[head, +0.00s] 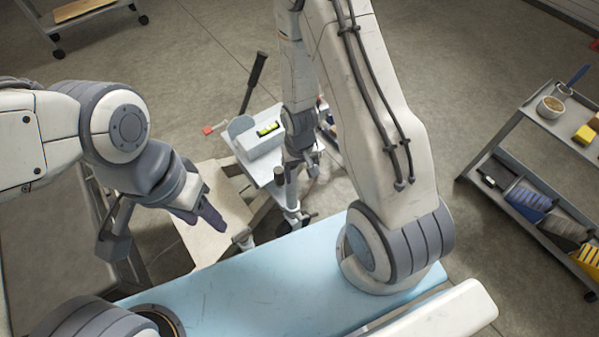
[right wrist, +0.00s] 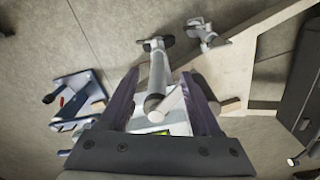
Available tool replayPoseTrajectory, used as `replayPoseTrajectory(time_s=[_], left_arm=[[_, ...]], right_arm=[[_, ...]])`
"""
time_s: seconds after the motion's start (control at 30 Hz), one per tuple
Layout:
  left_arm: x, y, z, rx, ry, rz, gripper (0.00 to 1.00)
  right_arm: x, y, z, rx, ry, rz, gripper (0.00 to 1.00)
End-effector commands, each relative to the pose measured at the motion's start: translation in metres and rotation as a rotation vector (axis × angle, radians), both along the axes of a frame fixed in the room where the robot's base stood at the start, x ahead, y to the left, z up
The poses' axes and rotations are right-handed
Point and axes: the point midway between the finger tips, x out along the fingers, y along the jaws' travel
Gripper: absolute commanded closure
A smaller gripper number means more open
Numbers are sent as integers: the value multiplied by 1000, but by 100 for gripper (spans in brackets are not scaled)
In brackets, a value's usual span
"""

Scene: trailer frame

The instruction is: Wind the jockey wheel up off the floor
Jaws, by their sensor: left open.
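The jockey wheel's upright silver tube (head: 291,190) stands at the trailer's front, below my right arm. It also shows in the right wrist view (right wrist: 158,72), with a dark round end (right wrist: 153,103) nearest the camera. My right gripper (head: 300,162) is above it. In the right wrist view its two fingers (right wrist: 161,104) are spread on either side of the tube's top, with gaps showing. Whether the wheel touches the floor is hard to tell. My left gripper (head: 203,216) is open and empty, left of the tube, over a pale board.
A pale box with a green spirit level (head: 268,129) sits behind the tube. A black-gripped lever (head: 256,78) rises beside it. A tool cart (head: 540,120) stands at the right and a wooden trolley (head: 75,12) at the back left.

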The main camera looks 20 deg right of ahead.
Motion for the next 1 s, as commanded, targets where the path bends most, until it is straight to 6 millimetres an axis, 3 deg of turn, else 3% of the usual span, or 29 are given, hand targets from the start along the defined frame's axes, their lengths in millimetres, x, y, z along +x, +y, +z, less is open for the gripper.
replayPoseTrajectory(time_s=[0.03,0.07,0.47,1.0], left_arm=[[0,0,0,0,0,0,50],[0,0,0,0,0,0,50],[0,0,5,0,0,0,50],[0,0,70,0,0,0,50]], right_arm=[[0,0,0,0,-1,1,7],[0,0,0,0,-1,0,0],[1,0,5,0,-3,-1,0],[0,0,70,0,-1,-1,0]])
